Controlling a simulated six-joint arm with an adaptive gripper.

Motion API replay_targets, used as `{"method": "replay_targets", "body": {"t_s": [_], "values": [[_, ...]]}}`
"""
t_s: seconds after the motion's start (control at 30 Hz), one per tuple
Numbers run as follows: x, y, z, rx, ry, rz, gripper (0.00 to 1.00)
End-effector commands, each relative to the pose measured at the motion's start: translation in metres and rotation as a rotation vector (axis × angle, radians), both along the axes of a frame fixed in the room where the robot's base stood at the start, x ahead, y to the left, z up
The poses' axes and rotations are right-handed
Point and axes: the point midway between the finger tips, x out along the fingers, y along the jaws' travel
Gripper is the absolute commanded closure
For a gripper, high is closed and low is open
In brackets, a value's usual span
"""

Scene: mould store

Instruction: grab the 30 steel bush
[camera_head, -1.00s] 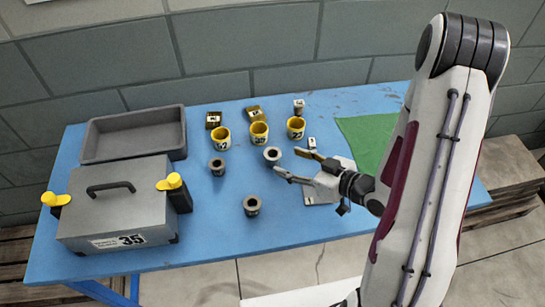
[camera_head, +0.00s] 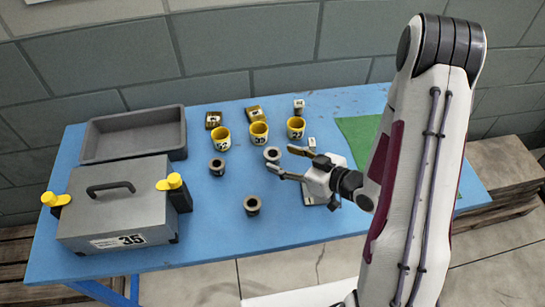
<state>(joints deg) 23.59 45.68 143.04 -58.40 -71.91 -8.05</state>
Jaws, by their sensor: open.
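Three grey steel bushes stand on the blue table: one near the middle (camera_head: 272,154), one to its left (camera_head: 217,166) and one in front (camera_head: 252,205). I can read no number on any of them, so I cannot tell which is the 30. My gripper (camera_head: 279,158) is open, its fingers pointing left, with the tips close to the right side of the middle bush. I cannot tell whether the bush is between the fingers or whether they touch it. Nothing is held.
Yellow numbered cups (camera_head: 221,139), (camera_head: 259,134), (camera_head: 296,128) stand behind the bushes, with small blocks (camera_head: 254,114) behind them. A grey lidded box (camera_head: 115,210) marked 35 and an empty grey tray (camera_head: 135,133) are at the left. A green mat (camera_head: 358,135) lies at the right.

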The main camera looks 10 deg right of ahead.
Motion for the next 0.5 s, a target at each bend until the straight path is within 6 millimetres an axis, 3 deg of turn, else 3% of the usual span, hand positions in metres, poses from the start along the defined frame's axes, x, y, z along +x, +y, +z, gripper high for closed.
{"method": "replay_targets", "body": {"t_s": [0.5], "values": [[0.03, 0.023, -0.01, 0.0, 0.001, 0.003, 0.48]]}}
